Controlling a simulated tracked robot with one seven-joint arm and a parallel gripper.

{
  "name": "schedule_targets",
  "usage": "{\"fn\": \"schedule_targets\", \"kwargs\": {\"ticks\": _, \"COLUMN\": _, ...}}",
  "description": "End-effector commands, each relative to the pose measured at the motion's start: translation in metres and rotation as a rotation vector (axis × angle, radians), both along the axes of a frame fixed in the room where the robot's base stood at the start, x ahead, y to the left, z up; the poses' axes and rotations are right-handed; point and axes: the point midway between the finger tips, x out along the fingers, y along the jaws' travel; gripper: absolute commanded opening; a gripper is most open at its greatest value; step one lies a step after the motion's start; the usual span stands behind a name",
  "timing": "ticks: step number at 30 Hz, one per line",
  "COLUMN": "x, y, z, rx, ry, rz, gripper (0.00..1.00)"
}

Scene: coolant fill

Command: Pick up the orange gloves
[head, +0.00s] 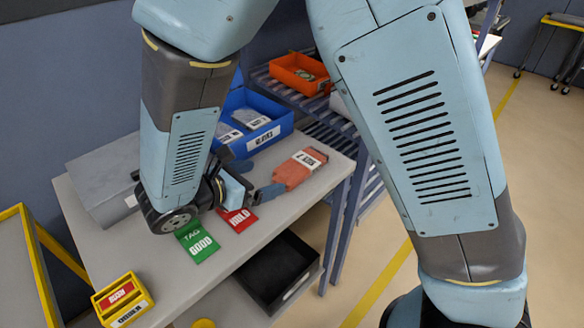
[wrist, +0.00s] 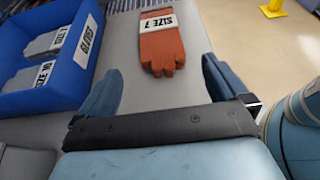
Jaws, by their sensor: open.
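The orange gloves (head: 297,169) lie flat on the grey table near its right edge, with a white band around them. In the wrist view the orange gloves (wrist: 163,53) show the band text "SIZE 7" and lie ahead of the jaws, fingers pointing toward me. My gripper (head: 265,177) is over the table just left of the gloves in the head view. In the wrist view my gripper (wrist: 162,80) has its two blue fingers spread wide, one on each side of the gloves' line, with nothing between them.
A blue bin (head: 252,124) with grey gloves stands behind, close to the left finger in the wrist view. Green (head: 197,240) and red (head: 237,219) tags lie on the table (head: 130,245). A yellow box (head: 123,299) stands at the front left. A black tray (head: 278,272) sits below.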

Motion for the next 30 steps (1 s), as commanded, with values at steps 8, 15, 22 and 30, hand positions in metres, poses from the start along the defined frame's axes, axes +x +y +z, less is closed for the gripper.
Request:
{"fn": "schedule_targets", "kwargs": {"ticks": 8, "x": 0.026, "y": -0.022, "z": -0.014, "rx": 0.000, "ry": 0.000, "rz": -0.001, "gripper": 1.00}}
{"fn": "schedule_targets", "kwargs": {"ticks": 15, "x": 0.033, "y": -0.028, "z": -0.018, "rx": 0.000, "ry": 0.000, "rz": -0.001, "gripper": 1.00}}
{"fn": "schedule_targets", "kwargs": {"ticks": 22, "x": 0.052, "y": -0.044, "z": -0.032, "rx": 0.000, "ry": 0.002, "rz": -0.003, "gripper": 1.00}}
{"fn": "schedule_targets", "kwargs": {"ticks": 30, "x": 0.065, "y": -0.054, "z": -0.039, "rx": 0.001, "ry": 0.001, "rz": 0.001, "gripper": 1.00}}
